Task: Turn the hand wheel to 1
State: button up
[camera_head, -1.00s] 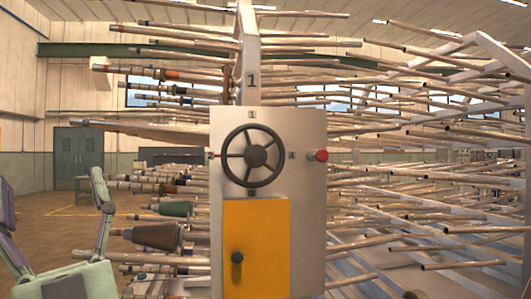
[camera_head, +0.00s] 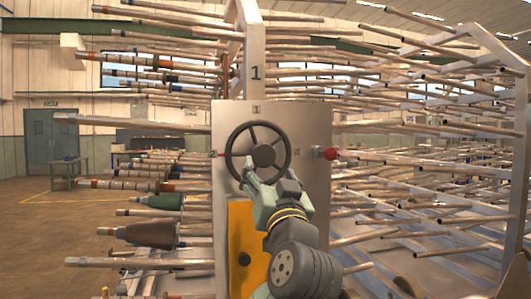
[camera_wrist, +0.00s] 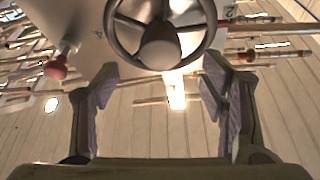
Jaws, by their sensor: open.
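The dark hand wheel (camera_head: 258,151) with a round hub is mounted on the upper part of a grey panel (camera_head: 310,120). I cannot tell whether the fingers touch the rim.
A red knob (camera_head: 330,153) sticks out of the panel right of the wheel, and it also shows in the wrist view (camera_wrist: 57,68). A yellow door (camera_head: 240,245) with a dark knob is below the wheel, partly hidden by my arm. Many pipes (camera_head: 420,205) project on both sides.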

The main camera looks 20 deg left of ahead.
aim_at(264, 158)
jog(key=p+x, duration=0.2)
jog(key=x, duration=0.4)
jog(key=shift+r, duration=0.2)
jog(key=shift+w+a+r, duration=0.1)
jog(key=shift+w+a, duration=0.3)
jog(key=shift+w, duration=0.1)
jog(key=shift+c, duration=0.3)
grip_shut()
